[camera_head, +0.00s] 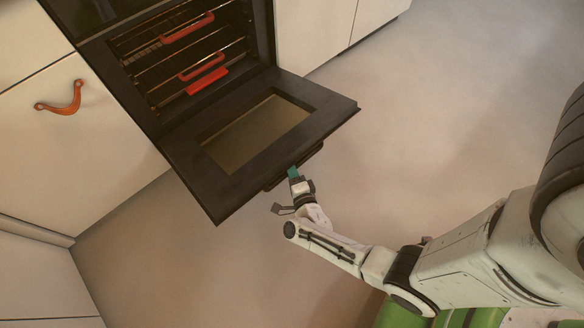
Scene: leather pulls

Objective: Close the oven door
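The black oven door (182,152) is folded down and open, with its glass panel (256,132) facing up. The oven cavity (185,55) stands open behind it, with racks and red-orange handled pieces inside. The door's dark handle (311,154) shows under its outer edge. My gripper (285,192) is at that outer edge, near the handle, with a teal tip close to the door. One dark finger sticks out to the left. I cannot tell whether the gripper touches the door or how far its fingers are apart, as part of it is hidden under the edge.
A cream drawer front with a leather pull (62,98) stands left of the oven. More cream cabinets (316,35) stand right of it. The floor (430,130) is clear to the right and in front. My arm reaches in from the lower right.

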